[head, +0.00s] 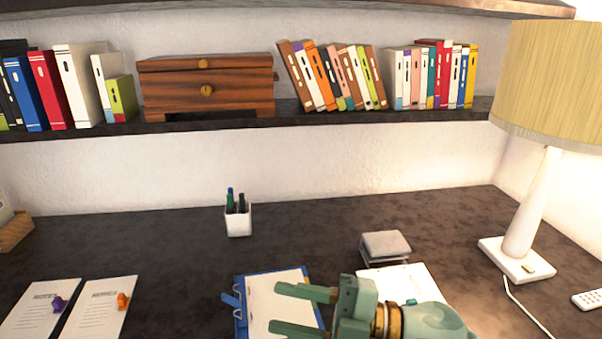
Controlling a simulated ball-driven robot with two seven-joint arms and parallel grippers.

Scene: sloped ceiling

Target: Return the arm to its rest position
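My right gripper (305,310) reaches in from the lower right of the head view, green, with its two fingers pointing left. The fingers are apart and nothing shows between them except the paper behind. It is in front of a blue clipboard (240,305) with white paper, and it hides part of the clipboard and of a white sheet (425,278) to the right. I cannot tell its height above the desk. My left gripper is not in the picture.
The dark desk (150,235) holds a white pen cup (238,221), a grey stacked block (386,246), two paper sheets (102,308) at left, a lamp (527,215) and a remote (588,299) at right. A shelf (210,124) with books and a wooden box (207,86) runs above.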

